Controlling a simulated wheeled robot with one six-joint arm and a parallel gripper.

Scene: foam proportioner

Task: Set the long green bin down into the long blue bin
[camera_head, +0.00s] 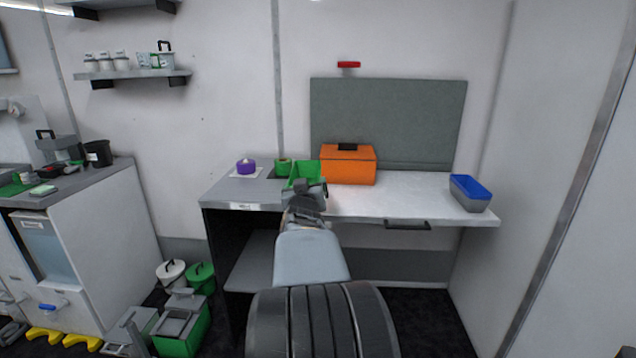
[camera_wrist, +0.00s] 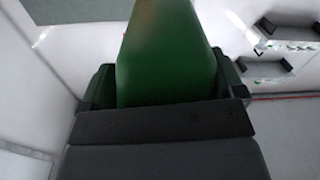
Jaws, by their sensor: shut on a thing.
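The green bin (camera_head: 303,171) is at the end of my arm, over the left part of the bench in the head view. My gripper (camera_head: 312,190) is shut on it. In the wrist view the green bin (camera_wrist: 158,55) fills the space between the two dark fingers. I cannot tell whether its underside touches the bench. The blue bin (camera_head: 470,188), blue on top with greyish lower sides, sits at the bench's right end, well to the right of my gripper. My gripper hides part of the green bin.
An orange case (camera_head: 347,166) stands on the bench (camera_head: 415,200) between the two bins, against a grey-green board (camera_head: 390,120). A green roll (camera_head: 283,167) and a purple item (camera_head: 246,166) lie left of the green bin. The bench front between case and blue bin is clear.

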